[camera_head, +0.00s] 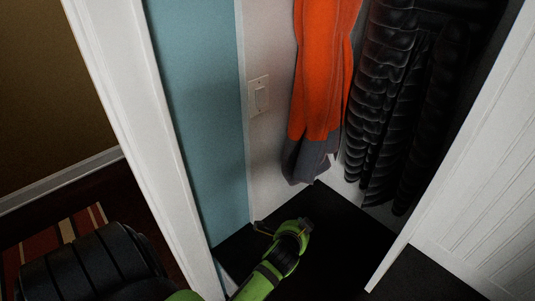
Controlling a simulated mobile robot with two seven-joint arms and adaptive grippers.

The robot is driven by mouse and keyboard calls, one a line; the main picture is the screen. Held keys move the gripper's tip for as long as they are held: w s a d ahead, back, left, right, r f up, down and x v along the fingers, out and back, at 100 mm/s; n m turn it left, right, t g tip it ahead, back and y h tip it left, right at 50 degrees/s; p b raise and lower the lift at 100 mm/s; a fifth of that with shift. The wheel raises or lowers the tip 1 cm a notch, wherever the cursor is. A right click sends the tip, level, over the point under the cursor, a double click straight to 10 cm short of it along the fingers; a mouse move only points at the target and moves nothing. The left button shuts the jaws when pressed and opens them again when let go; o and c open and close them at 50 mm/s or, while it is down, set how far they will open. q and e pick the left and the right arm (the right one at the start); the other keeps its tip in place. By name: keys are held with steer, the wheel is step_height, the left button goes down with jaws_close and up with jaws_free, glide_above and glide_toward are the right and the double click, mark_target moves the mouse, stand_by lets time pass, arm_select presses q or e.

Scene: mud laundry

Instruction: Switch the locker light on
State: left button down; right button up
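The light switch (259,97), a pale rocker in a pale plate, is on the locker's left inner wall, left of the orange coat. Its on or off position cannot be told. My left arm, green and black, comes in from the lower left and reaches into the lower part of the locker. My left gripper (264,228) is mostly hidden by the wrist; only a small tip shows near the foot of the wall, well below the switch and apart from it. Whether it is open or shut cannot be told. My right gripper is not in view.
An orange and grey coat (322,75) and a black puffy jacket (395,90) hang in the locker. A white edge post (145,130) stands left of the opening, a white panelled door (480,180) on the right. A striped rug (65,235) lies at left.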

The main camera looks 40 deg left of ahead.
mark_target(261, 98)
arm_select(q)
steer(key=a+r+t+y+p, duration=0.1)
steer(key=a+r+y, duration=0.2)
steer(key=r, duration=1.1)
steer(key=a+r+m+t+y+p, duration=0.1)
steer(key=a+r+y, duration=0.2)
steer(key=a+r, duration=0.4)
step_height(261, 98, up, 7)
steer(key=shift+f+t+y, duration=0.1)
steer(key=shift+t+y, duration=0.2)
steer(key=shift+y, duration=0.1)
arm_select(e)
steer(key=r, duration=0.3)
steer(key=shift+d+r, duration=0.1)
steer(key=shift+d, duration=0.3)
arm_select(q)
steer(key=shift+w, duration=0.1)
